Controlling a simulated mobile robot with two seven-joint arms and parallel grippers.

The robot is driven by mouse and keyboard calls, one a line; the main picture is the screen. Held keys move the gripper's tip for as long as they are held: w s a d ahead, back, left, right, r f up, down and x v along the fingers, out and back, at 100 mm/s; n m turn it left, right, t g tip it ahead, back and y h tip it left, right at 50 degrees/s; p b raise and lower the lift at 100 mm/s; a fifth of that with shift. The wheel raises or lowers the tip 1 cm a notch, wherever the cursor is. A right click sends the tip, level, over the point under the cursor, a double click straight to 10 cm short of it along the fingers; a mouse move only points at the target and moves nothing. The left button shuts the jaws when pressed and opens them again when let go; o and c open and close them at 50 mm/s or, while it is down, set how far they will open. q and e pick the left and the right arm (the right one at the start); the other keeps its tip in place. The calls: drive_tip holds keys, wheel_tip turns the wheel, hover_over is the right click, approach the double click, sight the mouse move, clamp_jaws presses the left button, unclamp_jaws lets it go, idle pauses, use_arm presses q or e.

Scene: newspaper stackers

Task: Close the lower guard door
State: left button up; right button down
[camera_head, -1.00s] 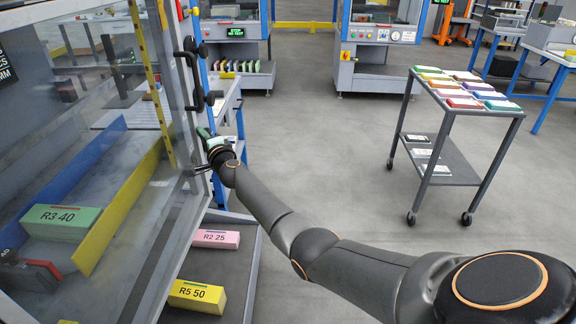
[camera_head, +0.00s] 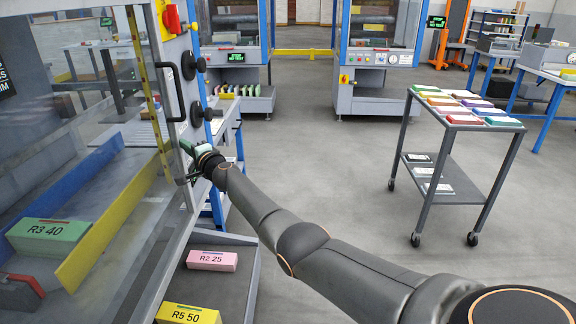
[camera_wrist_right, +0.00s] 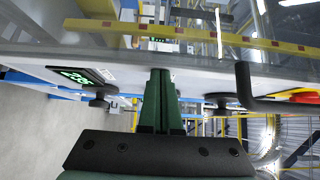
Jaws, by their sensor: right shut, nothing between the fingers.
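The lower guard door is a large clear panel in a grey frame (camera_head: 186,188) at the left of the head view. It has a black bar handle (camera_head: 170,92), which also shows in the wrist view (camera_wrist_right: 247,88). My right gripper (camera_head: 187,147) is at the door's near-vertical edge, below the handle. In the wrist view its dark green fingers (camera_wrist_right: 160,74) are together and empty, with the tips at or very close to the pale frame. Contact is hard to tell, as is whether the door sits fully flush. My left gripper is not in view.
Behind the panel are a green block (camera_head: 48,238) and a yellow guide (camera_head: 110,215). Pink (camera_head: 212,261) and yellow (camera_head: 188,315) blocks lie in the tray below. A cart (camera_head: 452,158) stands right; the floor between is clear.

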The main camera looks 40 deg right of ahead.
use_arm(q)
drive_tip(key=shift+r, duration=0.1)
use_arm(e)
drive_tip(key=shift+w+a+r+y, duration=0.1)
drive_tip(key=shift+a+r+y, duration=0.3)
drive_tip(key=shift+a, duration=0.5)
drive_tip(key=shift+r+p, duration=0.15)
drive_tip(key=shift+p, duration=0.15)
drive_tip(key=shift+s+p, duration=0.3)
drive_tip(key=shift+p, duration=0.75)
use_arm(q)
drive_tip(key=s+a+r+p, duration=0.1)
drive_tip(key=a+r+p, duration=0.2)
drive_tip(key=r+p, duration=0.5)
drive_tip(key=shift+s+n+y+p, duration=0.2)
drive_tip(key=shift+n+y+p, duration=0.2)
drive_tip(key=shift+p, duration=0.55)
use_arm(e)
drive_tip(key=s+d+f, duration=0.1)
drive_tip(key=s+d, duration=0.1)
drive_tip(key=s, duration=1)
drive_tip(key=shift+h, duration=0.4)
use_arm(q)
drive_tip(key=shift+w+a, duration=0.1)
use_arm(e)
drive_tip(key=shift+s, duration=0.1)
